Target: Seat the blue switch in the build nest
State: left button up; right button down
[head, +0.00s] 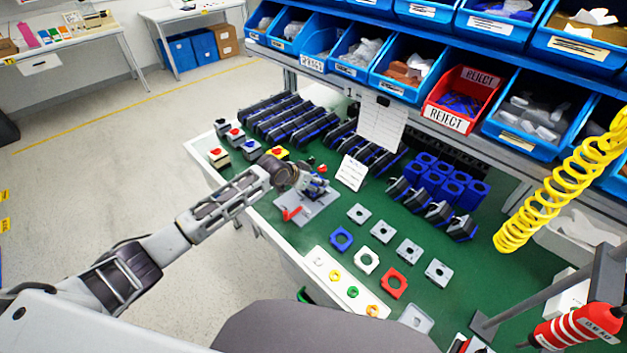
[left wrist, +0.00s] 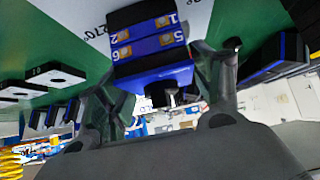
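The blue switch (left wrist: 152,58) has a black top, a blue body with numbered brass terminals and a short shaft facing my palm. In the left wrist view it sits between the fingers of my left gripper (left wrist: 172,88), which appear closed on its sides. In the head view my left gripper (head: 303,178) is over the build nest, with the switch (head: 316,187) partly hidden by it. The build nest (head: 318,207) is a pale plate with a red clamp handle (head: 293,213). Whether the switch touches the nest cannot be told. My right gripper is not in view.
Rows of blue-black switches (head: 285,120) stand behind the nest. Square plates and nuts, such as a red one (head: 394,283), lie to the right. A white card (head: 352,172) stands close by the nest. Blue bins and a red reject bin (head: 458,99) hang above.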

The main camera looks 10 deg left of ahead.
pick_arm(q)
jog(key=shift+o, duration=0.4)
jog(key=shift+r, duration=0.15)
jog(key=shift+v, duration=1.35)
jog(key=v, duration=0.9)
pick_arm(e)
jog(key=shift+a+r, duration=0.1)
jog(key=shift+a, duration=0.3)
pick_arm(q)
jog(key=shift+r, duration=0.1)
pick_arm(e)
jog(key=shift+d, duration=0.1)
